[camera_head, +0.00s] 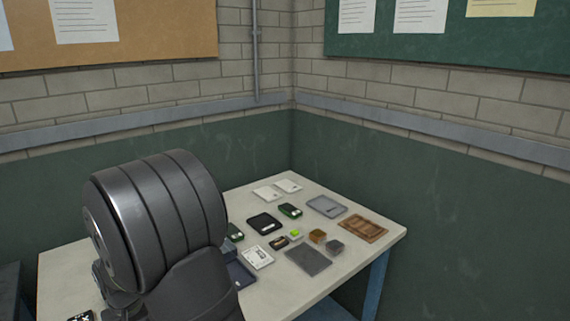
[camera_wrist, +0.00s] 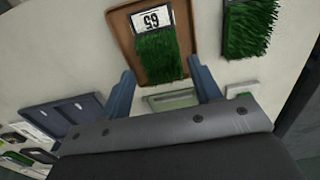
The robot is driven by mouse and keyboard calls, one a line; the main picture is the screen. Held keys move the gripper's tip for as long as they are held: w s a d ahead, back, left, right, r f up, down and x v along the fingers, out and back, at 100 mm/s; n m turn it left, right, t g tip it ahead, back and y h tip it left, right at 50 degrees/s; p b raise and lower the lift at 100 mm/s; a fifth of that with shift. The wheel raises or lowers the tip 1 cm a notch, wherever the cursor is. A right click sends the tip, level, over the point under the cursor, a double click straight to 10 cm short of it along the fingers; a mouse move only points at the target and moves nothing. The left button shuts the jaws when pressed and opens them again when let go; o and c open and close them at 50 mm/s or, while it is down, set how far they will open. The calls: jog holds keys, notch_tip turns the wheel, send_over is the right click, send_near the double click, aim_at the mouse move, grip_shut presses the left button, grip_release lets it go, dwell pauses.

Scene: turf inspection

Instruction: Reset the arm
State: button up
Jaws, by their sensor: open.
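My gripper (camera_wrist: 164,82) is open in the wrist view, with its two blue-grey fingers spread and nothing between them. Beyond the fingertips lies a brown tray (camera_wrist: 124,42) bearing a green turf piece (camera_wrist: 160,57) with a white number tag (camera_wrist: 152,20). I cannot tell whether the fingers touch the tray. A second turf piece (camera_wrist: 250,32) lies to the right. In the head view my dark arm covers the left part of the table (camera_head: 375,238), and my gripper is hidden there.
A blue-grey case (camera_wrist: 72,112) lies at left in the wrist view. On the table's right part are a wooden tray (camera_head: 363,228), grey tray (camera_head: 326,206), black tray (camera_head: 265,223), dark flat plate (camera_head: 308,260), small blocks and white cards. Walls stand behind the table.

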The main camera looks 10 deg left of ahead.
notch_tip(320, 180, down, 4)
jog(key=shift+r, duration=1.8)
